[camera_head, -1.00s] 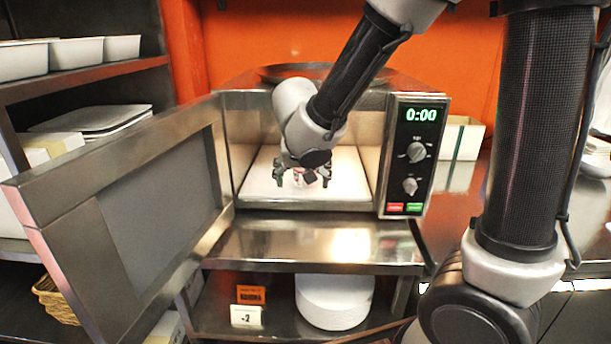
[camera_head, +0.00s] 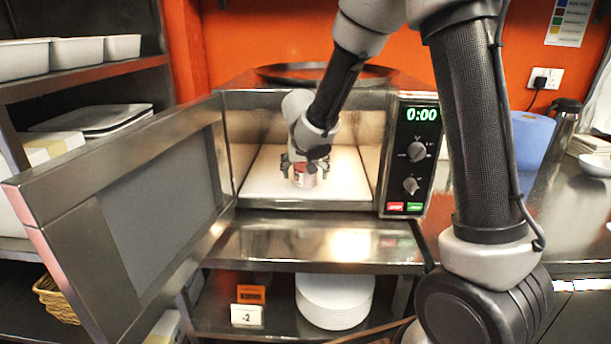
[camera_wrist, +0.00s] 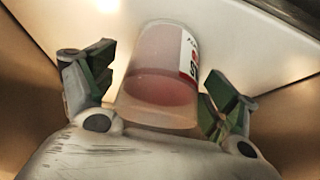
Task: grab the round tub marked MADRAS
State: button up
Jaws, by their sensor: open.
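A round clear tub (camera_head: 304,176) with reddish contents stands on the pale floor of the open microwave (camera_head: 340,178). In the wrist view the tub (camera_wrist: 158,88) shows a white label with a red band at its right edge; only a few letters show, so the name cannot be read. My gripper (camera_head: 304,168) is inside the microwave at the tub. Its fingers (camera_wrist: 153,90) are open, one on each side of the tub. A gap shows at the left finger; the right finger is close to the wall, and I cannot tell whether it touches.
The microwave door (camera_head: 135,205) stands open at the left. The control panel (camera_head: 409,158) borders the opening at the right. A dark round pan (camera_head: 320,71) lies on top. A steel shelf (camera_head: 240,240) is in front, with white plates (camera_head: 335,300) below.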

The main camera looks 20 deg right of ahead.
jog(key=c, duration=1.4)
